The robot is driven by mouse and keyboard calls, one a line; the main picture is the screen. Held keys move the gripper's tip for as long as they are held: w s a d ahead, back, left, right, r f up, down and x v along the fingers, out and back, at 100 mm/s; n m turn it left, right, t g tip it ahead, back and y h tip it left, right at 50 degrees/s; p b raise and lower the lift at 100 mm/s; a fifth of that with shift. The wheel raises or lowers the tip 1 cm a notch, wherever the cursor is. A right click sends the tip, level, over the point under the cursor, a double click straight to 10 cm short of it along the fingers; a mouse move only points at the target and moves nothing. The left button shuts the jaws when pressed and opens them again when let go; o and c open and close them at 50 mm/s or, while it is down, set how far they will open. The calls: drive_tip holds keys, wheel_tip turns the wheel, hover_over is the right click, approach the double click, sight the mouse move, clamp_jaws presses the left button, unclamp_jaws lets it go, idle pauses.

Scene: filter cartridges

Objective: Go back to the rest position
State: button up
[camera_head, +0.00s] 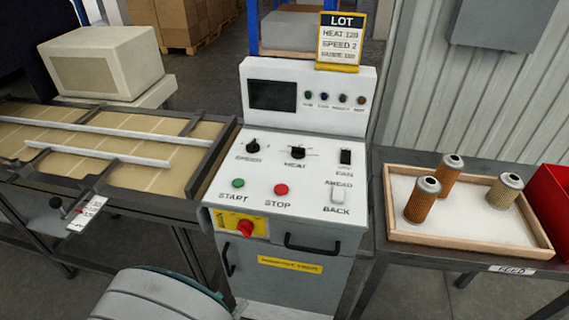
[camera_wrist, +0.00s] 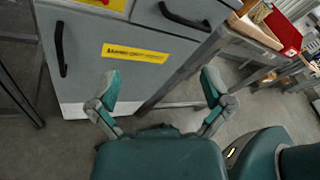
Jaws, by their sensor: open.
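My gripper (camera_wrist: 159,90) shows in the wrist view with its two teal-tipped fingers spread wide apart. It is open and nothing is between the fingers. Behind it stands the grey front of the control cabinet (camera_wrist: 130,62) with a yellow label and black handles. In the head view the fingers are not seen; a rounded grey and teal part of mine is at the bottom edge. The filter cartridges stand upright in a wooden tray (camera_head: 470,248) at the right: two orange-brown ones (camera_head: 422,205) (camera_head: 447,178) and a paler one (camera_head: 503,193).
The control console (camera_head: 280,180) with knobs, buttons and a screen stands in the middle. A conveyor table (camera_head: 100,150) is at the left, with a beige box unit (camera_head: 105,62) behind it. A red bin (camera_head: 552,200) is at the far right. Bare floor shows around the cabinet.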

drive_tip(key=w+d+r+m+g, duration=0.1)
drive_tip(key=d+r+m+g, duration=0.45)
drive_tip(key=d+m, duration=0.35)
drive_tip(key=w+d+r+m+g, duration=0.2)
drive_tip(key=d+r+m+g, duration=0.3)
drive_tip(key=d+m, duration=0.45)
drive_tip(key=s+d+r+m+t+y, duration=0.1)
drive_tip(key=d+r+m+y, duration=0.3)
drive_tip(key=m, duration=0.4)
drive_tip(key=s+d+r+m+t+y, duration=0.1)
drive_tip(key=s+d+r+m+y, duration=0.3)
drive_tip(key=m, duration=0.5)
drive_tip(key=shift+d+r, duration=0.2)
drive_tip(key=shift+r, duration=0.85)
drive_tip(key=shift+w+m, duration=0.1)
drive_tip(key=shift+m, duration=0.15)
